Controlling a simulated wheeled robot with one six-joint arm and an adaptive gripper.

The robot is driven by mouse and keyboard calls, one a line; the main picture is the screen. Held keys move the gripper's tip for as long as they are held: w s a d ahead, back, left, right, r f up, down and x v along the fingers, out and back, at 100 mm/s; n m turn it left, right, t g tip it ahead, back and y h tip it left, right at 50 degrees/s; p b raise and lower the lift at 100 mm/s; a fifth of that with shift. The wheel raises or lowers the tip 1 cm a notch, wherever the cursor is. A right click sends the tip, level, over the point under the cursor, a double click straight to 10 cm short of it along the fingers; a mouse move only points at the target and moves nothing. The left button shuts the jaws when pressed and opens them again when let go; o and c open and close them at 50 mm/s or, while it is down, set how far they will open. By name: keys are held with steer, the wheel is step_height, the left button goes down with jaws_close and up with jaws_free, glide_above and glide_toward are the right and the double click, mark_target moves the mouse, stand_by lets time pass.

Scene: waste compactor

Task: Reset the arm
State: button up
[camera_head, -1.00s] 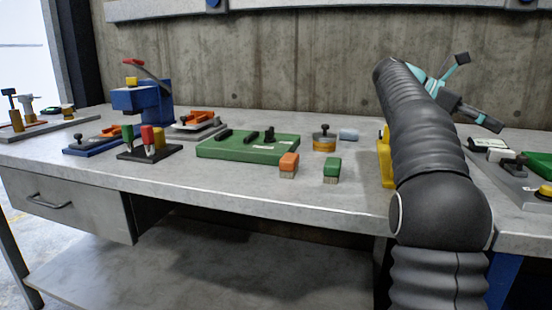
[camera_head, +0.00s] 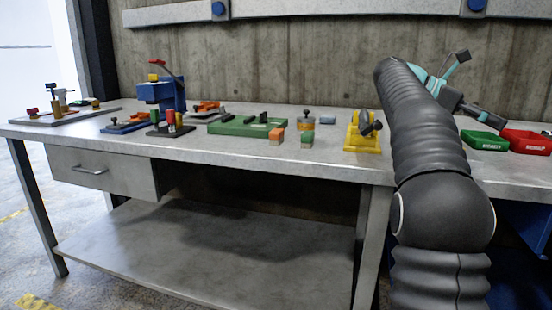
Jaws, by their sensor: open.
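My arm rises along the right side of the view, dark grey and ribbed, bent at a large round joint. My gripper (camera_head: 474,88) is at its far end, upper right, with a teal wrist part and dark fingers spread apart. It is open and empty, held above the bench in front of the concrete wall. Part of the wrist is hidden behind my upper arm link.
The grey workbench (camera_head: 230,152) carries a blue press (camera_head: 160,92), a green board (camera_head: 232,127), orange and green brushes and a yellow fixture (camera_head: 362,138). Bare bench runs along the front edge.

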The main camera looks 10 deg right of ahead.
steer(key=w+a+r+n+t+h, duration=0.3)
steer(key=w+r+n+t+h, duration=0.1)
steer(key=r+n+t, duration=0.4)
steer(key=w+a+r+n+t+h, duration=0.35)
steer(key=r+n+t, duration=0.3)
steer(key=n, duration=0.35)
steer(key=a+f+n+t+y, duration=0.4)
steer(key=a+n+t+y, duration=0.25)
steer(key=a+n, duration=0.45)
steer(key=a+f+n+t+y, duration=0.5)
steer(key=a+n+y, duration=0.35)
steer(key=n, duration=0.45)
steer(key=s+a+f+n+g+y, duration=0.3)
steer(key=s+a+f+n, duration=0.15)
steer(key=f, duration=0.35)
steer(key=s+a+f+n+g+y, duration=0.2)
steer(key=s+a+f+n+y, duration=0.25)
steer(key=f, duration=0.45)
steer(key=s+f+n+g+h, duration=0.2)
steer(key=s+f+n+g, duration=0.6)
steer(key=s+f, duration=1)
steer(key=shift+a+f+n+h, duration=0.4)
steer(key=shift+f, duration=0.45)
